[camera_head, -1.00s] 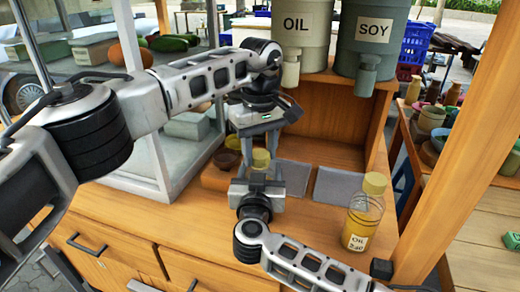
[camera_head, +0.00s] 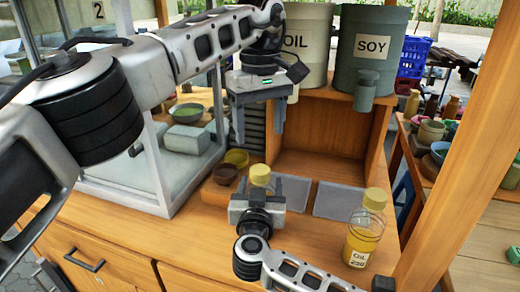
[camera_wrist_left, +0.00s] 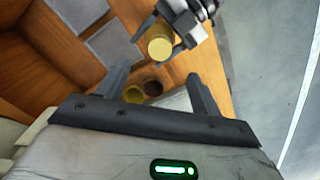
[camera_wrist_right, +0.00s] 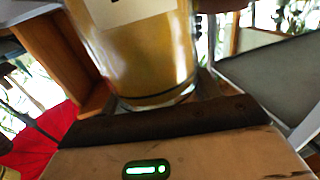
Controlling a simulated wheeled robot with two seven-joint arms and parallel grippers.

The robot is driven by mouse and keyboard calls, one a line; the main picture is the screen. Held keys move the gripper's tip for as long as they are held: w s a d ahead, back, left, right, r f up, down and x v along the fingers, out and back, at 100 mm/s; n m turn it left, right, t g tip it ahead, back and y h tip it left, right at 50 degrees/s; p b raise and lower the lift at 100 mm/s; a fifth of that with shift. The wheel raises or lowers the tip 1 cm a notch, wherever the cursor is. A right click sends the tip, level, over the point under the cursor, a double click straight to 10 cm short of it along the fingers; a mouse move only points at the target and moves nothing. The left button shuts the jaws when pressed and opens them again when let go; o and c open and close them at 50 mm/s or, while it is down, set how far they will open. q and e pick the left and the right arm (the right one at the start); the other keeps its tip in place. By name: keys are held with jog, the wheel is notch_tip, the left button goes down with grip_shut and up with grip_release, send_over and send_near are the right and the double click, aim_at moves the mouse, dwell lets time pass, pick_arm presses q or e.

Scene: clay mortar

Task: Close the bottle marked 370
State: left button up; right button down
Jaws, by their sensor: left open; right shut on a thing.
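A bottle with a yellow top (camera_head: 260,174) is held in my right gripper (camera_head: 257,203) at the middle of the counter. Its round yellow top also shows in the left wrist view (camera_wrist_left: 160,46). The right wrist view shows its clear glass with yellow liquid (camera_wrist_right: 150,60) and part of a pale label; its number cannot be read. My left gripper (camera_head: 259,138) is open and empty, pointing down above the bottle, apart from it. A second bottle (camera_head: 363,235) with yellow liquid and a yellow cap stands upright at the right; its label says OIL and seems to read 230.
Two grey square plates (camera_head: 343,201) lie behind the bottles. A brown bowl (camera_head: 225,174) and a yellow-green bowl (camera_head: 236,158) sit left of the held bottle. OIL (camera_head: 307,45) and SOY (camera_head: 371,52) dispensers stand above the shelf. A glass case (camera_head: 150,160) borders the left.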

pick_arm(q)
jog(key=shift+r, duration=1.3)
pick_arm(e)
jog(key=shift+c, duration=1.4)
grip_release()
jog(key=shift+s, duration=0.1)
pick_arm(q)
jog(key=shift+r+p, duration=0.35)
pick_arm(e)
jog(key=s+a, duration=0.1)
jog(key=s, duration=1.4)
jog(key=shift+s+a, duration=0.2)
jog(key=shift+s, duration=0.15)
